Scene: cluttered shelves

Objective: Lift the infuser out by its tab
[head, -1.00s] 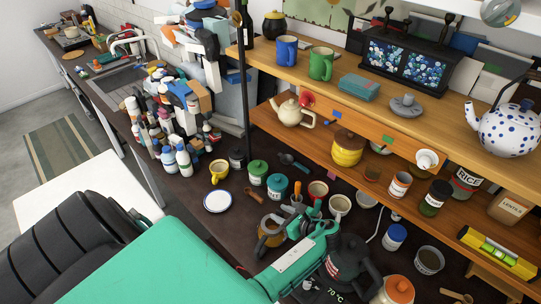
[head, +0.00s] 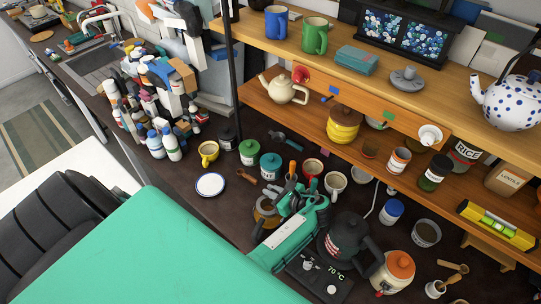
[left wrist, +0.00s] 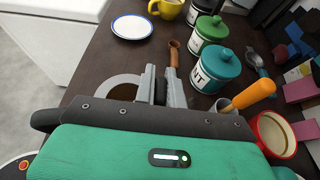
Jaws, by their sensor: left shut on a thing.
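An amber pot (head: 264,212) with a pale rim stands on the dark counter, partly hidden behind my left gripper (head: 293,194). In the left wrist view its round rim (left wrist: 103,91) surrounds a dark brown inside, where the infuser (left wrist: 124,91) sits as far as I can tell. My left gripper (left wrist: 160,86) is at the right side of this rim, its two fingers closed on a thin part, seemingly the infuser's tab. The fingers hide most of the tab. I cannot tell whether the infuser is raised. My right gripper is not in view.
A wooden scoop (left wrist: 174,50), a teal canister (left wrist: 216,70) and a red mug (left wrist: 274,133) stand close to the gripper. A dark kettle (head: 345,240) is at its right in the head view. A white plate (head: 210,184) lies left, with bare counter around it.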

